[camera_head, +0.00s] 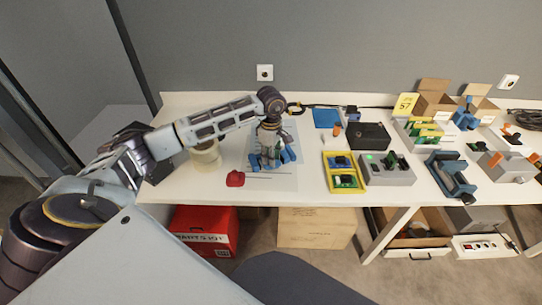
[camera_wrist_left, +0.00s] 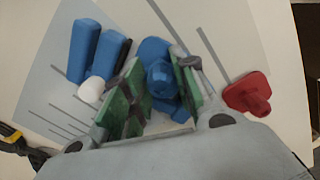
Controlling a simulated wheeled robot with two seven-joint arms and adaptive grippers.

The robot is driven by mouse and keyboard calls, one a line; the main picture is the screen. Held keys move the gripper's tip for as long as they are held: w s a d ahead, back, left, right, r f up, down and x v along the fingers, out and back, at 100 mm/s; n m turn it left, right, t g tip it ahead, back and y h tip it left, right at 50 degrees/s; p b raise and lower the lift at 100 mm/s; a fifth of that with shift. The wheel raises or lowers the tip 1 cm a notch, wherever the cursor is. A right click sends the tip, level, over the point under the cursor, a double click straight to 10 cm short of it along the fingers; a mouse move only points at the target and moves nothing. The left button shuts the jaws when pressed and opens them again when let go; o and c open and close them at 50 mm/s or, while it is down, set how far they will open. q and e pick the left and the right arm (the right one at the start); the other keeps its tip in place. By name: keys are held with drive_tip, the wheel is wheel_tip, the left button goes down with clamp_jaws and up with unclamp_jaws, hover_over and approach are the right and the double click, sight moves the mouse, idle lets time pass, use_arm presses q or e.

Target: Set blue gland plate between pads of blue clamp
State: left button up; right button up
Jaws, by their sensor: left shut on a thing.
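My left gripper (camera_head: 270,152) points down at the grey mat on the table, and its two green-padded fingers also show in the wrist view (camera_wrist_left: 157,92). They are shut on a blue piece with a rounded knob (camera_wrist_left: 160,75), which looks like the blue gland plate. In the head view it is largely hidden by the fingers. My right gripper is not in view.
Two blue handle-like pieces (camera_wrist_left: 92,52) lie beside the fingers. A red part (camera_head: 235,179) lies near the front edge. A yellow tray (camera_head: 328,172), a grey box (camera_head: 402,176), a black box (camera_head: 369,136) and a blue square (camera_head: 326,117) stand between the mat and the blue fixture.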

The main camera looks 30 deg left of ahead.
use_arm(q)
drive_tip(key=shift+f+b, duration=0.45)
drive_tip(key=shift+f, duration=0.3)
drive_tip(key=o, duration=1.1)
drive_tip(key=shift+r, duration=0.15)
drive_tip(key=shift+r+p, duration=2.7)
drive_tip(key=shift+r, duration=1.7)
